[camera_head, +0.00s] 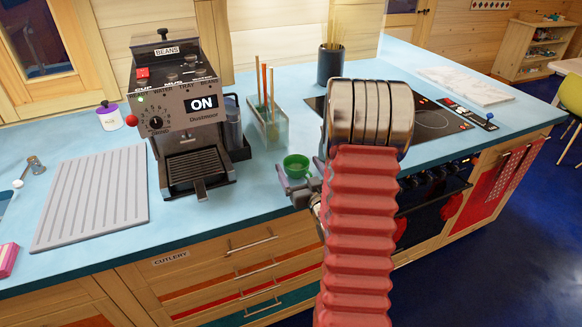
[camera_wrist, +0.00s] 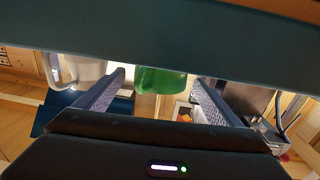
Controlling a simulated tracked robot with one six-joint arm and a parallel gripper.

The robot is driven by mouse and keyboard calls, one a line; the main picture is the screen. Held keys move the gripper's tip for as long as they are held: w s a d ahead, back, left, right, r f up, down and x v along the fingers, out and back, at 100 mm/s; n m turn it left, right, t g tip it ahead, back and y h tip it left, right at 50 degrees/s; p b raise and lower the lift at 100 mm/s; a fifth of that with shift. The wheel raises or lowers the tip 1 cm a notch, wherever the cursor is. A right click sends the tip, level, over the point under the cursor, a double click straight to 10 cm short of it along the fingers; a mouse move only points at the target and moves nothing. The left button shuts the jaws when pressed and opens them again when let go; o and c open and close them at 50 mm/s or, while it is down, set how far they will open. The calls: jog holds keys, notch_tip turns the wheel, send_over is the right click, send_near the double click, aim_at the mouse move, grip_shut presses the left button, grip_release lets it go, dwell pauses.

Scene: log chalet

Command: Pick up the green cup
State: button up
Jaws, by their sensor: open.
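The green cup (camera_head: 296,164) stands upright near the front edge of the blue counter, right of the coffee machine. My gripper (camera_head: 298,186) is low at the counter's front edge, on the near side of the cup, and partly hidden by my arm. In the wrist view the green cup (camera_wrist: 160,78) shows between the tips of the two spread fingers of my gripper (camera_wrist: 157,82). A gap shows on the cup's left. On its right the finger is very close, and I cannot tell whether it touches.
The coffee machine (camera_head: 180,110) stands left of the cup. A glass holder with sticks (camera_head: 267,125) is just behind it. A dark pot (camera_head: 330,66) and the cooktop (camera_head: 435,120) lie farther back and right. The ribbed grey mat (camera_head: 92,200) is at left.

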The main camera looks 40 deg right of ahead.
jog(key=shift+w+d, duration=0.15)
jog(key=shift+c, duration=0.5)
jog(key=c, duration=1.1)
